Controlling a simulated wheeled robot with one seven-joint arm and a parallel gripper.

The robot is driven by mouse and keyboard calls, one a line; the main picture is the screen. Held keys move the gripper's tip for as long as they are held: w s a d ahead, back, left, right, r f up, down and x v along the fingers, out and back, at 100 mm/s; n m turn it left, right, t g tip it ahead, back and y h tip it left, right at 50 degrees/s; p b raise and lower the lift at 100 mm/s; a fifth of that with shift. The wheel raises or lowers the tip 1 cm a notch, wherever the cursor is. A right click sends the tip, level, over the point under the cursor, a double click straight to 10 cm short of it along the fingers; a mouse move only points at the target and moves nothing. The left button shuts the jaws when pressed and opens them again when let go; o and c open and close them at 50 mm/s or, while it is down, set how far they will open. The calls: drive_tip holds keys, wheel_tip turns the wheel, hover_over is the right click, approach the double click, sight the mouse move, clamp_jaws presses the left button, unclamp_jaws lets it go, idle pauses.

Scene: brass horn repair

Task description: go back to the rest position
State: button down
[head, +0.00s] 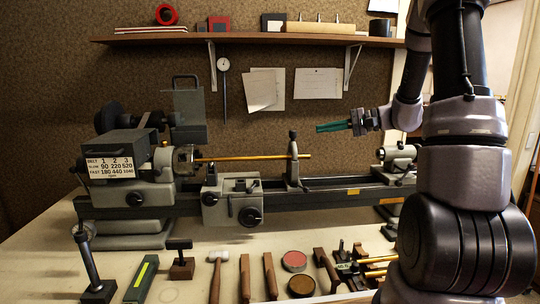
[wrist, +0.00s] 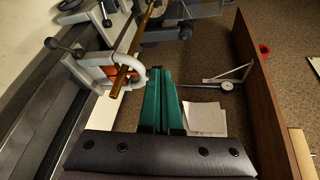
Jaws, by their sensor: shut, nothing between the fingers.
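My gripper (head: 333,126) has green fingers and points left in the head view. It is held in the air above the lathe bed, to the right of the steady rest (head: 293,160). The fingers are shut with nothing between them. In the wrist view the closed green fingers (wrist: 161,100) point away from the camera, apart from the brass rod (wrist: 122,75). In the head view the brass rod (head: 240,158) runs level from the lathe chuck through the steady rest.
The lathe (head: 350,191) spans the bench, with its tailstock (head: 399,156) near my arm. A wall shelf (head: 250,38) hangs above. Papers (head: 293,88) and a dial gauge (head: 224,66) are on the wall. A mallet (head: 216,274), tins and other tools line the bench front.

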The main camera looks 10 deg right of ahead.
drive_tip(key=s+a+r+n+g+h, duration=0.1)
drive_tip(key=s+a+r+g+h, duration=0.15)
drive_tip(key=s, duration=0.55)
drive_tip(key=s+a+r+n+g+h, duration=0.1)
drive_tip(key=s+a+r+n+h, duration=0.15)
drive_tip(key=s, duration=0.55)
drive_tip(key=s+d+r+t+h, duration=0.1)
drive_tip(key=s+r+t+h, duration=0.1)
drive_tip(key=s+h, duration=0.1)
drive_tip(key=s+d+r+t+h, duration=0.2)
drive_tip(key=s+h, duration=0.1)
drive_tip(key=s, duration=0.3)
drive_tip(key=shift+d+h, duration=0.3)
drive_tip(key=shift+h, duration=0.1)
drive_tip(key=shift+s+a, duration=0.1)
